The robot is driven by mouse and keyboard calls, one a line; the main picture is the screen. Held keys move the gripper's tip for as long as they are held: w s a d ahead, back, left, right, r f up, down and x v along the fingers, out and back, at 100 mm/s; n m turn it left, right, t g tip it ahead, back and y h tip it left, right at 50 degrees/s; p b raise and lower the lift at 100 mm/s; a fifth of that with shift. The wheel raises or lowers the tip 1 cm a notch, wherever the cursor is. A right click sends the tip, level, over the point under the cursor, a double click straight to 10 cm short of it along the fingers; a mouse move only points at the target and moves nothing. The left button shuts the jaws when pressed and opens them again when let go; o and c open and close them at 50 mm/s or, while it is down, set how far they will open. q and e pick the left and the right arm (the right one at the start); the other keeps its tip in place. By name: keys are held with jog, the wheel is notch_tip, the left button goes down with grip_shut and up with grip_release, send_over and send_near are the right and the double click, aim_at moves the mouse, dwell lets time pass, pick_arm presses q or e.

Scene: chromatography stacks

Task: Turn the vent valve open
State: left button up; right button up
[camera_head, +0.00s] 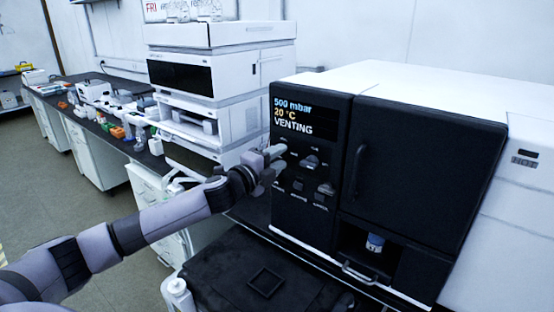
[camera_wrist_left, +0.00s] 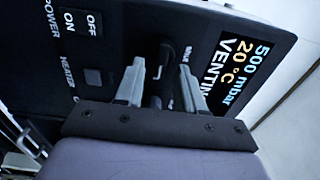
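The black instrument panel (camera_head: 300,215) has a lit display (camera_head: 293,116) reading "500 mbar, 20 °C, VENTING". My left gripper (camera_head: 277,160) is at the panel's left side, just below the display. In the left wrist view its two fingers (camera_wrist_left: 160,68) are apart, one on each side of a dark valve handle (camera_wrist_left: 165,54), with gaps visible beside it. A partly hidden label beside the handle cannot be read fully. In the head view the gripper hides this handle. My right gripper is not in view.
Other controls sit close by: a knob (camera_head: 310,162) to the right, another (camera_head: 326,188) lower down, and a power switch (camera_wrist_left: 90,22) in the wrist view. A black door with a handle (camera_head: 356,172) is to the right. A small vial (camera_head: 375,243) stands in the lower recess.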

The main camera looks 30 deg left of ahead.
pick_arm(q)
jog(key=shift+s+f, duration=0.15)
jog(key=shift+s, duration=0.25)
jog(key=s+b, duration=0.2)
jog(key=s, duration=0.4)
jog(key=shift+s+a, duration=0.15)
jog(key=shift+a, duration=0.15)
